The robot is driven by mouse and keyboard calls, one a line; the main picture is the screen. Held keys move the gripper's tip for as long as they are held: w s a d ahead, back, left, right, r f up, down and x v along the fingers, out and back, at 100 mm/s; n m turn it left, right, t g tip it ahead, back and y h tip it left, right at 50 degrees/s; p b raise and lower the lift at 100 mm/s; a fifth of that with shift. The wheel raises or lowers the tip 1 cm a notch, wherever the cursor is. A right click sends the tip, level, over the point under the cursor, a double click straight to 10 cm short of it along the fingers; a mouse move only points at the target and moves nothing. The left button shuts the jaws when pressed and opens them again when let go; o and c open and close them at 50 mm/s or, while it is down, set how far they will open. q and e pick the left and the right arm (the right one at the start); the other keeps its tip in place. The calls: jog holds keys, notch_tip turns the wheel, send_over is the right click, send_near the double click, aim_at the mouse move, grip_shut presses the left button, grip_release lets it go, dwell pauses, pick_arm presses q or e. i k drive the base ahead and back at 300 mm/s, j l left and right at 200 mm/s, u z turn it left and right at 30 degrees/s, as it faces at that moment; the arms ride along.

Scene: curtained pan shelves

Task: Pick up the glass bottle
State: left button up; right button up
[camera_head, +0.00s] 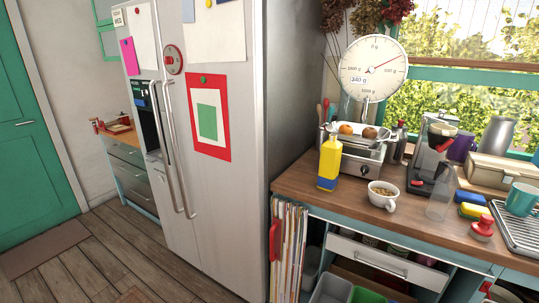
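A clear, see-through vessel (438,204), which looks like the glass bottle, stands upright on the wooden counter (400,222) at the right. It is just in front of the dark coffee machine (432,160) and overlaps it in the picture. Its outline is faint, so its exact shape is hard to tell. A yellow bottle (330,160) with a blue band stands further left on the counter; its material is not clear. Neither of my grippers is in view.
A white cup (382,196) holding small pieces stands between the two bottles. Red-knobbed object (482,228), sponges (471,203), a teal mug (520,198) and a dish rack (515,235) crowd the right. A tall fridge (225,170) stands left; wooden floor (100,265) is open before it.

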aim_at(446, 186)
jog(key=z, duration=1.05)
